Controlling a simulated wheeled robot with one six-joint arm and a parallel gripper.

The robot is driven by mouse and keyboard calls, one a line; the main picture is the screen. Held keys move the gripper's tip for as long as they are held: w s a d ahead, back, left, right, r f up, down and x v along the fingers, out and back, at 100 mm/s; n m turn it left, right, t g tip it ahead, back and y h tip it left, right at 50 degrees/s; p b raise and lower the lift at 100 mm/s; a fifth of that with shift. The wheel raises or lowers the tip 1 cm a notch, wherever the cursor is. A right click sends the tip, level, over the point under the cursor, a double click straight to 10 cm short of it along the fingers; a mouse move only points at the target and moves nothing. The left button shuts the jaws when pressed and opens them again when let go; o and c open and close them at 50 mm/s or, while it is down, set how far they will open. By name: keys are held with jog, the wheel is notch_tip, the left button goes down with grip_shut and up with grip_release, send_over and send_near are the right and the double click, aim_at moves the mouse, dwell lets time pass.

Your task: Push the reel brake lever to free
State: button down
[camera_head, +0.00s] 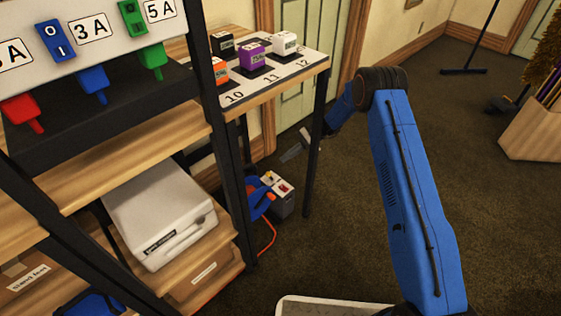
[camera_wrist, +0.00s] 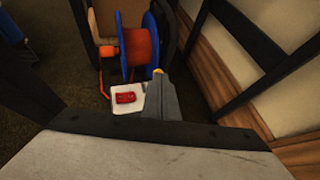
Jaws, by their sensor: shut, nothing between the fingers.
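The cable reel (camera_head: 257,200) stands on the floor under the small table, with blue sides and an orange cord. In the wrist view the reel (camera_wrist: 138,48) shows an orange drum between blue flanges. Its grey box (camera_head: 284,203) has a pale top with small red and yellow parts; the wrist view shows a red part (camera_wrist: 125,97) on the pale panel. I cannot tell which part is the brake lever or its position. My gripper (camera_head: 291,154) is shut and empty, above the box; in the wrist view its fingers (camera_wrist: 158,80) overlap the panel's right edge.
The small table (camera_head: 307,79) holds several coloured blocks, and its black leg (camera_head: 314,155) stands close to my gripper. A shelf with a white case (camera_head: 160,215) is on the left. A wooden box (camera_head: 535,135) and a broom (camera_head: 465,71) are far right. Carpet between is clear.

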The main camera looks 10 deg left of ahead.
jog(key=d+r, duration=0.4)
jog(key=r, duration=0.3)
jog(key=shift+w+r, duration=0.25)
jog(key=shift+d, duration=0.1)
